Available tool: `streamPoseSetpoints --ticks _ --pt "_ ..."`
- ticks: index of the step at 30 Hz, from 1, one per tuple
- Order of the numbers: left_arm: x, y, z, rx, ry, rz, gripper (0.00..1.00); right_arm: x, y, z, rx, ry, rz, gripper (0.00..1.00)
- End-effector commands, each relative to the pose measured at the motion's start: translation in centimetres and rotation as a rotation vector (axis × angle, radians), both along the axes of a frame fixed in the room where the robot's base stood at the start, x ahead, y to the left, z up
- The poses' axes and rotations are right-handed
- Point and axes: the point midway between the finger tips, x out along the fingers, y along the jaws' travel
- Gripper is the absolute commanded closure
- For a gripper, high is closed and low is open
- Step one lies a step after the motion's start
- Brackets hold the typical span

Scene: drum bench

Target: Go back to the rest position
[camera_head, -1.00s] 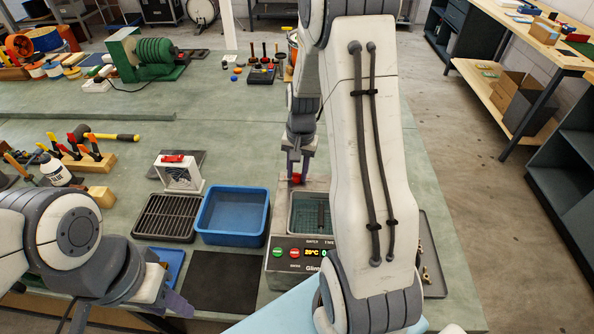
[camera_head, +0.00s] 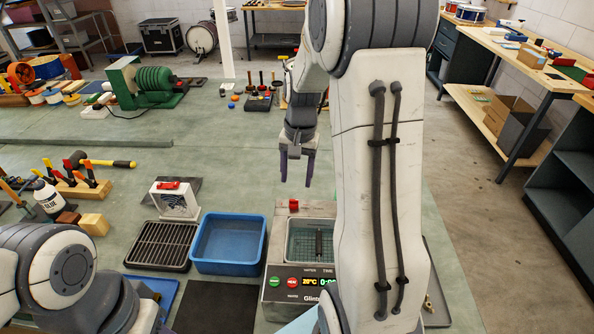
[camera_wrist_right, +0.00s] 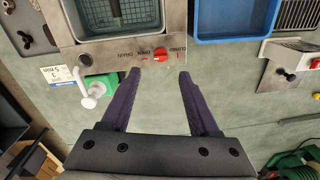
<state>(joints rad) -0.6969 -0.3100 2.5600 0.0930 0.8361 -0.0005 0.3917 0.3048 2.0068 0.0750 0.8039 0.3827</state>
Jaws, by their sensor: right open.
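My right gripper (camera_head: 296,184) is open and empty, its purple fingers pointing down beyond the back edge of the grey cleaner tank (camera_head: 310,211). In the right wrist view the spread fingertips (camera_wrist_right: 158,75) show with bare bench between them, near the tank's red knob (camera_wrist_right: 160,54) but apart from it. The knob also shows in the head view (camera_head: 293,205). The tank is open, with a mesh basket (camera_head: 300,243) inside. My left arm is at the lower left; its gripper is mostly cut off by the bottom edge, so its jaws cannot be made out.
A blue tub (camera_head: 230,268) and a black rack (camera_head: 160,266) stand left of the tank. A dark mat (camera_head: 215,308) lies in front.

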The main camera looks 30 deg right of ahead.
Motion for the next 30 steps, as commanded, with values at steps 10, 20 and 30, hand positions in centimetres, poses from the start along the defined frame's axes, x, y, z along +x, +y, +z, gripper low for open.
streamPoseSetpoints --ticks 10,20,30 --pt "0.0 0.0 -0.2 0.0 0.0 0.0 0.58 -0.1 -0.1 2.3 0.0 0.001 0.0 0.39" --pt "0.0 0.0 -0.2 0.0 0.0 0.0 0.58 -0.1 -0.1 2.3 -0.001 0.001 0.0 0.39" --pt "0.0 0.0 -0.2 0.0 0.0 0.0 0.58 -1.2 7.9 3.4 -0.003 -0.011 0.264 0.39"
